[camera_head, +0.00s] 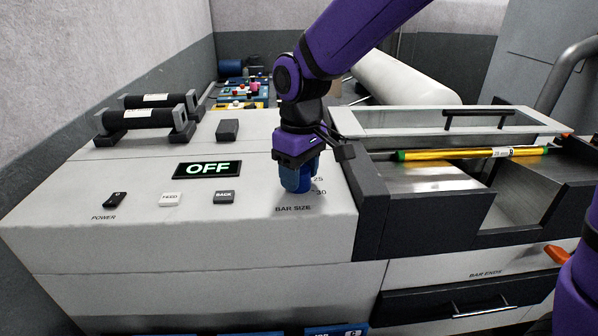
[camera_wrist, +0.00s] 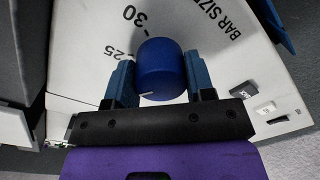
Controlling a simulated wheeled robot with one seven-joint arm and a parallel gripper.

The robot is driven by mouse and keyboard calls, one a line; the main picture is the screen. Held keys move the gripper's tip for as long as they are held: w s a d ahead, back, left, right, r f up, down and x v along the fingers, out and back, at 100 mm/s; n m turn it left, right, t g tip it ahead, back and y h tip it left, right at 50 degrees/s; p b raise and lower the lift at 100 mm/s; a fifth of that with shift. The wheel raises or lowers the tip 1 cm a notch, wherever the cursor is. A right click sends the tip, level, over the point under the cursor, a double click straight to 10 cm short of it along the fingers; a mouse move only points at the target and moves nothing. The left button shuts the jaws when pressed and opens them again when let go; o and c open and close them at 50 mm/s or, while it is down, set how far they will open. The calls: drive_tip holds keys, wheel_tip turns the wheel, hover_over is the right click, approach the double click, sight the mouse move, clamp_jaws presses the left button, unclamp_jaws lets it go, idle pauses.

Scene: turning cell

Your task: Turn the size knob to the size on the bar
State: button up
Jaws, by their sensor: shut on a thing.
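The blue size knob (camera_head: 297,182) stands on the sloped white panel above the words BAR SIZE. In the wrist view the knob (camera_wrist: 161,68) sits between the two blue fingers of my gripper (camera_wrist: 163,84), which is shut on it. A short white mark on the knob shows near its lower left edge, away from the printed 30 and 25. Any number beyond my left finger is hidden.
A display (camera_head: 208,168) reads OFF.

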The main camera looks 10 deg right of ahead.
sight(302, 168)
drive_tip(key=m, duration=0.5)
drive_tip(key=shift+m, duration=0.3)
idle(0.4)
drive_tip(key=o, duration=0.9)
drive_tip(key=shift+r, duration=0.1)
drive_tip(key=r, duration=1)
drive_tip(key=shift+d+r, duration=0.25)
drive_tip(key=shift+r, duration=0.05)
